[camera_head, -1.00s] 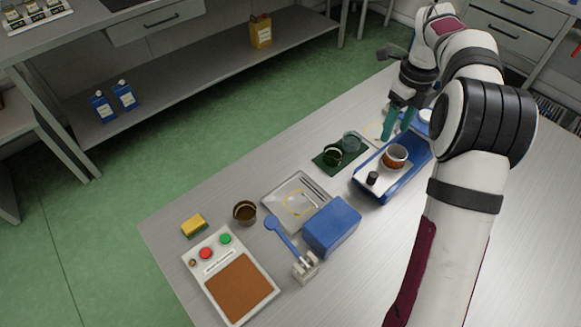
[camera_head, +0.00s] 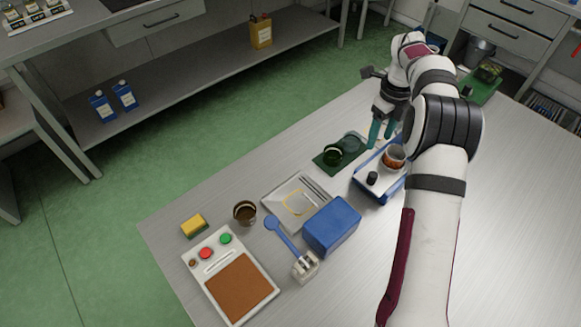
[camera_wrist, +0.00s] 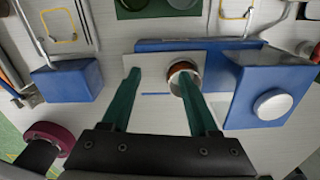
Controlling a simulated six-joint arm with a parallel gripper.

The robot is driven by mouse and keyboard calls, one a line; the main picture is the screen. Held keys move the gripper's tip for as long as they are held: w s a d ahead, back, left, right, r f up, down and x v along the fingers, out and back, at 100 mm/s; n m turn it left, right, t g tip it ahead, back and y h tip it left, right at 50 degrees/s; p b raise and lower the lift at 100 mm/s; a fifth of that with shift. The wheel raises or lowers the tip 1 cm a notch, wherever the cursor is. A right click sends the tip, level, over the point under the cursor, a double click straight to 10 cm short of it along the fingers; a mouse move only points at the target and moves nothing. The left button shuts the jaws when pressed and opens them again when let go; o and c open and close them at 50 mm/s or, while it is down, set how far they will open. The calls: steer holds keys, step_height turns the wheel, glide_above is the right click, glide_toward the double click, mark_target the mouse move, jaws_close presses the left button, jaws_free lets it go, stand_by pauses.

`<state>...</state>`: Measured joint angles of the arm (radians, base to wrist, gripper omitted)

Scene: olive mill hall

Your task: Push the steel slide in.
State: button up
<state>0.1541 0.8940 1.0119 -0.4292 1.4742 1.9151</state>
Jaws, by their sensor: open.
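The steel slide (camera_head: 384,184) is a pale flat plate lying out along the blue machine base (camera_head: 376,198). It carries a small black knob (camera_head: 372,178) near its front end and a copper-coloured cup (camera_head: 395,157) further back. In the wrist view the slide (camera_wrist: 153,62) sticks out to the left of the blue housing (camera_wrist: 232,75), which has a white round cap (camera_wrist: 273,104). My gripper (camera_head: 380,138) is open above the slide's far side. In the wrist view one green finger of my gripper (camera_wrist: 160,78) overlaps the cup (camera_wrist: 184,66); contact cannot be told.
A dark green mat (camera_head: 329,160) with round glass dishes lies left of the machine. Nearer are a pale tray (camera_head: 281,203), a blue box (camera_head: 332,226), a lever stand (camera_head: 305,267), a brown cup (camera_head: 245,212), a sponge (camera_head: 194,225) and a button panel (camera_head: 201,266).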

steer(key=s+a+f, duration=0.2)
steer(key=s+a, duration=0.2)
steer(key=a, duration=0.6)
steer(key=s+a+f+n, duration=0.1)
steer(key=s+a, duration=0.3)
steer(key=a, duration=0.7)
steer(key=shift+s+a+f+n, duration=0.15)
steer(key=shift+f+n, duration=0.15)
steer(key=shift+f, duration=0.5)
